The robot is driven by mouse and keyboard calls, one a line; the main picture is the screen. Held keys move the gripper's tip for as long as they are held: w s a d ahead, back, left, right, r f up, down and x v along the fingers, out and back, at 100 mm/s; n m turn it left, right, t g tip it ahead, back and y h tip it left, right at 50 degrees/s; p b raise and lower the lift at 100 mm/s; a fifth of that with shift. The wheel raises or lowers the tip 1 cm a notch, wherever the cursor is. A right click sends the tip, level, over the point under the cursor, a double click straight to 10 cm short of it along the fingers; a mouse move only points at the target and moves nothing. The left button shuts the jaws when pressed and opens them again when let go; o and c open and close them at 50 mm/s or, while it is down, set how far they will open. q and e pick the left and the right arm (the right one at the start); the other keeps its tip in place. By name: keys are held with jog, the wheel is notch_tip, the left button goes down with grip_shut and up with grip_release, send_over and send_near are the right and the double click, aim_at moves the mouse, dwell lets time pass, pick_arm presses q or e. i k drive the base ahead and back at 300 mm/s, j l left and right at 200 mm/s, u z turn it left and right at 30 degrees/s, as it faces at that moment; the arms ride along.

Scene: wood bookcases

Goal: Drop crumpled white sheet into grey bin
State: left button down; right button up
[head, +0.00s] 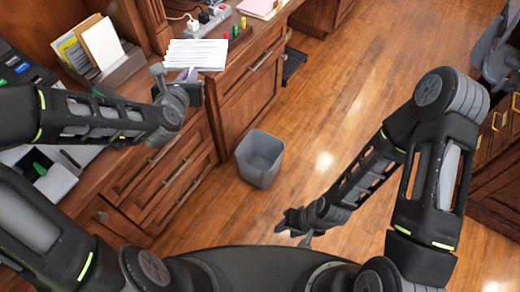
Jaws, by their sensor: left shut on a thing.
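The grey bin (259,160) stands upright on the wood floor beside the desk drawers, its open top facing up. My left gripper (182,82) is over the desk's front edge, to the left of the bin and above it in the picture. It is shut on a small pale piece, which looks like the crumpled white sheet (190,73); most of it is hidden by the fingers. My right gripper (292,228) hangs low, to the right of the bin and nearer to me, apart from it. Its fingers are too small and dark to tell whether they are open.
A stack of white papers (197,54) lies on the desk behind my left gripper. A power strip (208,22), coloured markers and a paper holder (118,72) are on the desk too. Drawers border the bin's left. The floor right of the bin is clear.

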aim_at(262, 168)
jog(key=i+l+u, duration=0.2)
jog(key=l, duration=0.2)
jog(key=i+l+u, duration=0.2)
jog(key=l, duration=0.2)
jog(key=i+l+u, duration=0.15)
jog(key=l, duration=0.3)
jog(key=i+l+u, duration=0.2)
jog(key=l, duration=0.25)
jog(key=i+l+u, duration=0.2)
jog(key=l, duration=0.25)
jog(key=l+u, duration=0.2)
jog(key=l, duration=0.3)
jog(key=k+l+u, duration=0.1)
jog(key=l, duration=0.3)
jog(key=k+l+u, duration=0.1)
jog(key=l, duration=0.25)
jog(key=k, duration=0.1)
